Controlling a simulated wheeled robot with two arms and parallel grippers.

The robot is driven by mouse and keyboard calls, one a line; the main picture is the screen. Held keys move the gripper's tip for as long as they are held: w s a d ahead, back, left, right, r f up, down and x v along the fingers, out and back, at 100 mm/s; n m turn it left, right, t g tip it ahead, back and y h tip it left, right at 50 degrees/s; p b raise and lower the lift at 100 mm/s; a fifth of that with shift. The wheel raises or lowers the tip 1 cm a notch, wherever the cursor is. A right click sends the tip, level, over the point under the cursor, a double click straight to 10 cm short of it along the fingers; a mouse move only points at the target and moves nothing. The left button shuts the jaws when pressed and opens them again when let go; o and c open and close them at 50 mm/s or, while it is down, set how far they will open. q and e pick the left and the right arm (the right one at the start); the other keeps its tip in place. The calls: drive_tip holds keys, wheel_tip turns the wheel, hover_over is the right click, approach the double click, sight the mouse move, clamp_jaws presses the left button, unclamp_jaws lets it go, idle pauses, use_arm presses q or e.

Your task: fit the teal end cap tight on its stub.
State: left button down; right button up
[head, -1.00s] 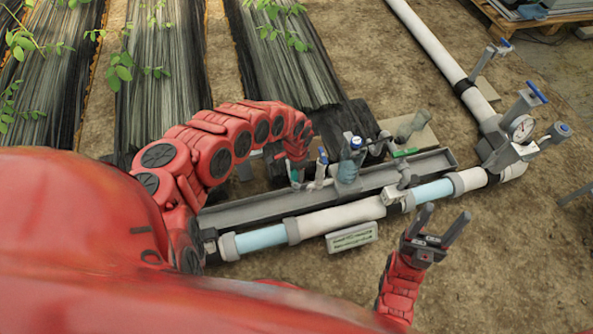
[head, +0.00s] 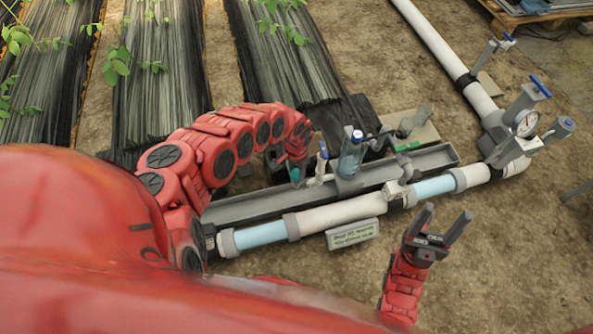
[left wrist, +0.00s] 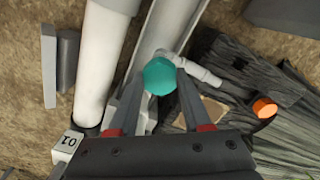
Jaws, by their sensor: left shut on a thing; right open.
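The teal end cap (left wrist: 160,76) is between the fingertips of my left gripper (left wrist: 160,84) in the left wrist view. In the head view the teal cap (head: 295,175) shows as a small patch below my left gripper (head: 296,166), over the grey channel. A thin white pipe piece (left wrist: 195,68) runs up to the cap's right side in the left wrist view. The cap hides the place where they meet, so I cannot tell whether it is seated on a stub. My right gripper (head: 443,226) is open and empty, in front of the white pipe.
A grey channel (head: 255,207) lies behind the thick white pipe (head: 343,212). A bluish bottle (head: 351,156) stands close to the right of my left gripper. A small sign (head: 352,234) is in front of the pipe. An orange cap (left wrist: 264,107) shows in the left wrist view.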

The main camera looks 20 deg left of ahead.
use_arm(q)
drive_tip(key=shift+f+b, duration=0.45)
drive_tip(key=shift+f, duration=0.7)
idle(0.5)
drive_tip(key=c, duration=0.7)
unclamp_jaws()
drive_tip(key=shift+f, duration=0.35)
